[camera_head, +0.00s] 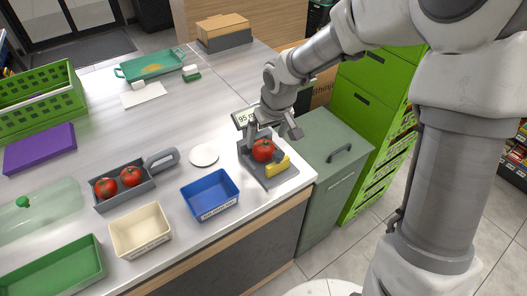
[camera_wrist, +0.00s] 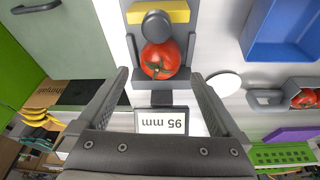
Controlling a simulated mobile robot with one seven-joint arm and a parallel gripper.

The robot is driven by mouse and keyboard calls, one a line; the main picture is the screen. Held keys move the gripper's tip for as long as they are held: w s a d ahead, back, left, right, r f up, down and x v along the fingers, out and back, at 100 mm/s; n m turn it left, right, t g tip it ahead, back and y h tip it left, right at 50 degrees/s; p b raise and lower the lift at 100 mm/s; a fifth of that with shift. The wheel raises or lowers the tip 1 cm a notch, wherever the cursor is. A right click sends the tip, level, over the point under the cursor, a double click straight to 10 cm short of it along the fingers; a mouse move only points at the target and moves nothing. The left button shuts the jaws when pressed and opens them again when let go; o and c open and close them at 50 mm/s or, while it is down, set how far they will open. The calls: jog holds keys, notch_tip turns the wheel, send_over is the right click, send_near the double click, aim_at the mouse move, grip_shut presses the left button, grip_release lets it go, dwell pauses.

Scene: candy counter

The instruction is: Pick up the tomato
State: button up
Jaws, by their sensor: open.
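A red tomato (camera_head: 263,150) sits on a grey measuring stand (camera_head: 281,180) near the counter's right edge. In the wrist view the tomato (camera_wrist: 160,66) shows its green stem and lies just beyond the fingertips, between their lines. A grey round knob (camera_wrist: 157,25) covers part of its far side. My gripper (camera_head: 273,126) is above and behind the tomato, open and empty. The wrist view shows both fingers of the gripper (camera_wrist: 158,78) spread wide, apart from the tomato. Two more tomatoes (camera_head: 105,188) (camera_head: 131,176) lie in a grey handled tray (camera_head: 124,197) to the left.
A yellow piece (camera_head: 279,166) is beside the tomato on the stand. A display (camera_wrist: 162,121) reading "95 mm" stands close to my fingers. A blue bin (camera_head: 210,210), a cream bin (camera_head: 140,243) and a white disc (camera_head: 204,155) are to the left.

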aim_at(264, 145)
jog(key=b+x, duration=0.1)
jog(key=x, duration=0.4)
jog(key=shift+s+a+f, duration=0.1)
jog(key=shift+f, duration=0.1)
jog(key=shift+r, duration=0.1)
jog(key=c, duration=0.8)
